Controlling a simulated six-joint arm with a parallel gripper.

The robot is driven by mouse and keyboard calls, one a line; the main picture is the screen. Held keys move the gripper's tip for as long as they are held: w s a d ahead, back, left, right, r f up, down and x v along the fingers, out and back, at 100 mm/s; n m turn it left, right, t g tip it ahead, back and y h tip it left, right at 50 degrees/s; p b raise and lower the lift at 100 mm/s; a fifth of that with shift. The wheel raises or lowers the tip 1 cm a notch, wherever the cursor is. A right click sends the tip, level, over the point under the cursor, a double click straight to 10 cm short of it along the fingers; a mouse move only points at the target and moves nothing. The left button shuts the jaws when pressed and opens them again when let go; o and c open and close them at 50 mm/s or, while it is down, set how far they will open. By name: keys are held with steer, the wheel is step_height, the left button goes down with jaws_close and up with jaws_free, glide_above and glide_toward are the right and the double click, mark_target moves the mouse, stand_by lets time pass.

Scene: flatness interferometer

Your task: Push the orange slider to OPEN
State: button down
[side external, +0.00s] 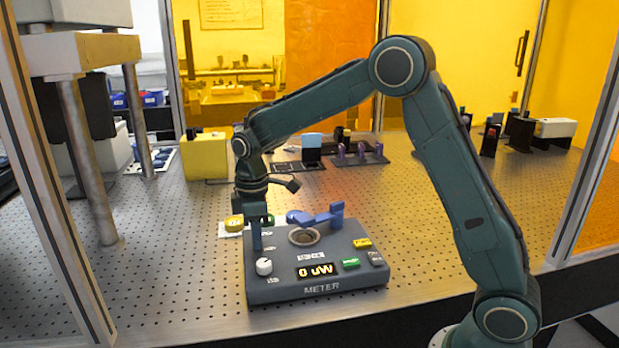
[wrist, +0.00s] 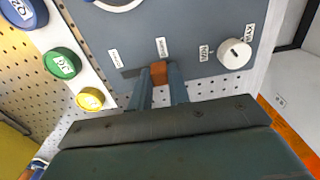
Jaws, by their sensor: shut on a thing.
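The orange slider (wrist: 159,73) sits in a dark slot on the grey meter box (side external: 318,290), with bare slot (wrist: 131,72) showing to its left in the wrist view. My gripper (wrist: 161,76) has its two fingers shut on the slider, one on each side. In the side view my gripper (side external: 257,247) points straight down at the left part of the box, and the slider is hidden there. Small white labels (wrist: 116,60) lie around the slot; their words are too small to read surely. The meter display (side external: 316,271) reads 0 uW.
A white knob (side external: 264,266) stands close to my fingers. A blue lever (side external: 322,217) stands by a round port (side external: 303,237). Yellow (side external: 362,243) and green (side external: 350,263) buttons are at the right. Coloured round pieces (wrist: 62,63) lie beside the box. The perforated table front-left is clear.

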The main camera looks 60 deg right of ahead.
steer(key=shift+w+d, duration=1.75)
steer(key=c, duration=1.3)
jaws_free()
steer(key=shift+r, duration=0.1)
steer(key=shift+r, duration=0.1)
step_height(320, 180, up, 14)
steer(key=shift+f, duration=0.25)
